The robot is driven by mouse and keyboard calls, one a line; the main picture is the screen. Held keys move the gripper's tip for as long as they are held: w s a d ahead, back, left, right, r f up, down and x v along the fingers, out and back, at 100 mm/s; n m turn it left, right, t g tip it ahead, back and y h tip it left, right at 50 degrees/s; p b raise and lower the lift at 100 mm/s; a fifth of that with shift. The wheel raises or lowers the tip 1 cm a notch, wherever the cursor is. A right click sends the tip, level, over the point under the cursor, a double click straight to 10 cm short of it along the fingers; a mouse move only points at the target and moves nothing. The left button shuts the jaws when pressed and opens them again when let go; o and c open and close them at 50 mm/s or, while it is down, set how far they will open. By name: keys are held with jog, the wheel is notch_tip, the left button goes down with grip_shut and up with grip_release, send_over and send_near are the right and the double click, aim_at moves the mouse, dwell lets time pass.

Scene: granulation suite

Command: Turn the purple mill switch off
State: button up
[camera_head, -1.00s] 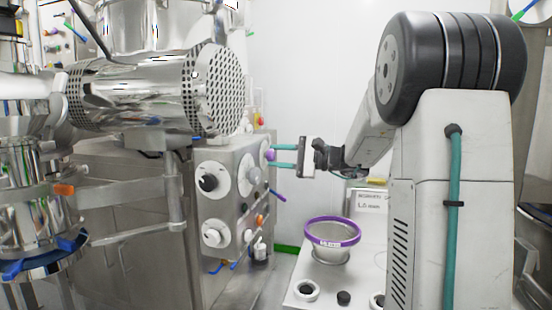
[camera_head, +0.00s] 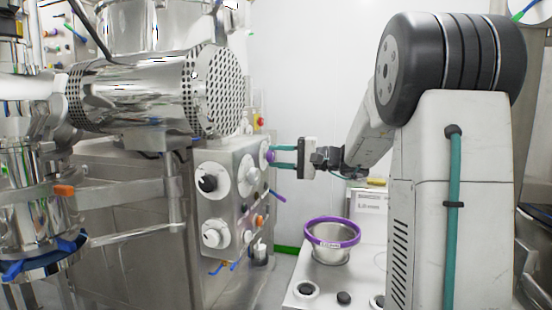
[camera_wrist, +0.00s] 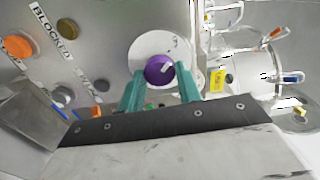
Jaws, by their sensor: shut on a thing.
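The purple mill switch (camera_wrist: 160,70) is a round knob with a pale mark, on a round light plate on the steel control panel. In the head view the purple knob (camera_head: 270,156) shows at the panel's right edge. My gripper (camera_wrist: 158,82) has its two teal fingers on either side of the knob, shut on it. In the head view my gripper (camera_head: 272,156) reaches in from the right at the knob. The pale mark on the knob slants up to the right. The fingertips' exact contact is partly hidden.
An orange knob (camera_wrist: 17,47) and a yellow-brown knob (camera_wrist: 68,29) are near a "BLOCKED" label (camera_wrist: 50,18). A purple-rimmed sieve (camera_head: 332,234) stands on a bench below my arm.

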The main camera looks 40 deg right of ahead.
jog(key=shift+f, duration=0.15)
jog(key=o, duration=1)
jog(key=shift+s, duration=0.1)
jog(key=v, duration=0.7)
jog(key=shift+s+d, duration=0.2)
jog(key=shift+s, duration=0.1)
